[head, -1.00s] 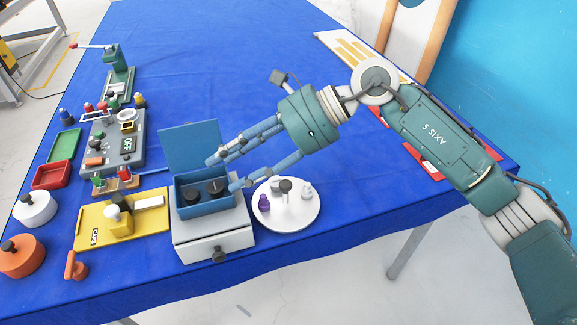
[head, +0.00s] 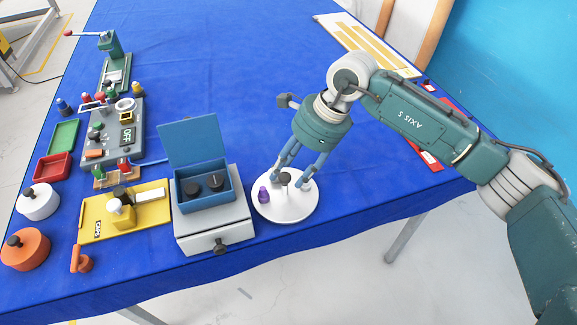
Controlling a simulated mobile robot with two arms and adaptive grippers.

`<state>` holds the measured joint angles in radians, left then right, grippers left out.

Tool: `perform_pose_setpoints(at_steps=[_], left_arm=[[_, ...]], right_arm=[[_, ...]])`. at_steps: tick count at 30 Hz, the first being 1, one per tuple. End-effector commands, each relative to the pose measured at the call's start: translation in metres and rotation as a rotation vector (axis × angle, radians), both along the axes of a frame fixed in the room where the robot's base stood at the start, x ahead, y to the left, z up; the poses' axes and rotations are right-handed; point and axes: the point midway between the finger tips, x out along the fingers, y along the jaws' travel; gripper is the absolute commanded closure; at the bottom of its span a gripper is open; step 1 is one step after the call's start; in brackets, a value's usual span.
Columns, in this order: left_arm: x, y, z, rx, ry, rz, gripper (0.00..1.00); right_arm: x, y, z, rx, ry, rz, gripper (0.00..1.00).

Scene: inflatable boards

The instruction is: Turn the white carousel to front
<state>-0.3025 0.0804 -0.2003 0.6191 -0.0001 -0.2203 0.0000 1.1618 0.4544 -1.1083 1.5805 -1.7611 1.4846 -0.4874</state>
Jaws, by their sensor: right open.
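The white carousel (head: 287,210) is a round white disc on the blue table, right of the grey drawer box. A purple piece (head: 263,194) stands on its left side. A dark-topped post (head: 284,179) stands near its middle, partly behind my fingers. My right gripper (head: 291,183) points down over the carousel with its blue fingers open around the post area. Whether the fingers touch anything I cannot tell. A pale piece seen before on the right side is now hidden or hard to make out. My left gripper is not in view.
A blue open-lidded box (head: 205,199) sits on the grey drawer unit (head: 213,232) just left of the carousel. A yellow board (head: 152,212) and a grey control panel (head: 112,152) lie further left. The table's front edge is close below the carousel.

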Motion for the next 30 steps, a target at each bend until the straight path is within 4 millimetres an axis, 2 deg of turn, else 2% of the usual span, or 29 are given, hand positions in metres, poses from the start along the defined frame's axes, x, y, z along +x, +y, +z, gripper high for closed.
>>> perform_pose_setpoints(at_steps=[4, 12, 18, 19, 30], left_arm=[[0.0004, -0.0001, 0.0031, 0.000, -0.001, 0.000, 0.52], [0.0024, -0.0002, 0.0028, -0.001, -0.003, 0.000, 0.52], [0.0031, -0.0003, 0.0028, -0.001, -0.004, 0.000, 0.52], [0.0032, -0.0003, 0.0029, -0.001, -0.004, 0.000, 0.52], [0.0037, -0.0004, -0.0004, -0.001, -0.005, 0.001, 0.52]], right_arm=[[-0.0002, 0.0035, -0.0082, 0.001, 0.001, -0.001, 0.57], [0.0000, 0.0039, -0.0097, 0.001, 0.000, 0.000, 0.57], [0.0000, 0.0040, -0.0093, 0.001, 0.000, 0.000, 0.97], [0.0000, 0.0041, -0.0093, 0.002, 0.000, 0.000, 1.00], [-0.0001, 0.0015, -0.0093, 0.004, -0.001, 0.003, 1.00]])
